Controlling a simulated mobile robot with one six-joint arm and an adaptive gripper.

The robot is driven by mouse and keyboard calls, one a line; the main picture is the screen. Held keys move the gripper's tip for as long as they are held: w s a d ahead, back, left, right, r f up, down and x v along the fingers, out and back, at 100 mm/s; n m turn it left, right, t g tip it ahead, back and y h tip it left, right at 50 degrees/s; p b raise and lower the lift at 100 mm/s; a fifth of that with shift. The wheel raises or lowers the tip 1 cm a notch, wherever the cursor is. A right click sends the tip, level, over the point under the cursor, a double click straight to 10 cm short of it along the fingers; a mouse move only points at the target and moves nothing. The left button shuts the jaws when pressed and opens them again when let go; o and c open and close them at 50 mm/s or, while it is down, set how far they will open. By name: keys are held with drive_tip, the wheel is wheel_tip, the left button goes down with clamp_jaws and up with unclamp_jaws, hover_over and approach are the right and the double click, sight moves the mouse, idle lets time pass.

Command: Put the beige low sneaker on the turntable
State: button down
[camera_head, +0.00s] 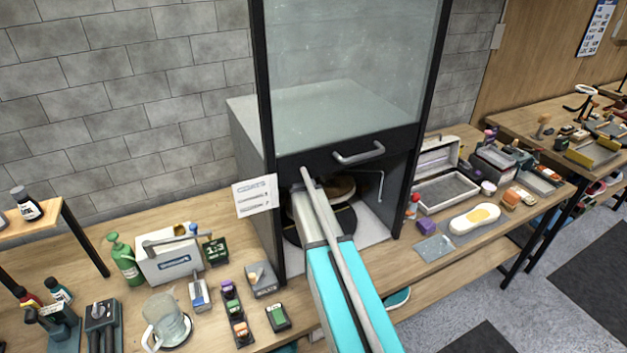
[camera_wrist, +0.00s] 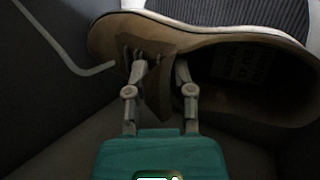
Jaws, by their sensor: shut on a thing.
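The beige low sneaker (camera_wrist: 215,50) fills the upper part of the wrist view, with its dark opening toward the right. My gripper (camera_wrist: 160,68) is shut on the sneaker near its tongue and laces, one finger on each side of the upper. In the head view, part of the sneaker (camera_head: 342,187) shows inside the dark cabinet, beyond my arm. The turntable, a dark round disc (camera_head: 346,217), shows below it on the cabinet floor, partly covered by my arm. I cannot tell whether the sneaker touches the disc. My fingertips are hidden in the head view.
The cabinet has a raised glass front (camera_head: 350,70) with a handle (camera_head: 358,154) just above my arm, and dark side walls close by. A bent rod (camera_wrist: 65,45) is near the sneaker. Bottles, brushes and boxes crowd the bench (camera_head: 215,222) on both sides.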

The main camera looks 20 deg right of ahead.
drive_tip(key=shift+a+f, duration=0.15)
idle(0.4)
wheel_tip(320, 180, down, 6)
drive_tip(key=b, duration=0.6)
drive_tip(key=shift+f+b, duration=0.2)
drive_tip(key=shift+b, duration=0.2)
drive_tip(key=shift+a+f+b, duration=0.1)
drive_tip(key=shift+f+b, duration=0.85)
drive_tip(key=shift+b, duration=0.15)
idle(1.0)
drive_tip(key=c, duration=0.8)
unclamp_jaws()
drive_tip(key=o, duration=0.4)
drive_tip(key=shift+w+f, duration=0.15)
drive_tip(key=shift+f, duration=0.05)
drive_tip(key=shift+o, duration=0.2)
drive_tip(key=shift+r, duration=0.1)
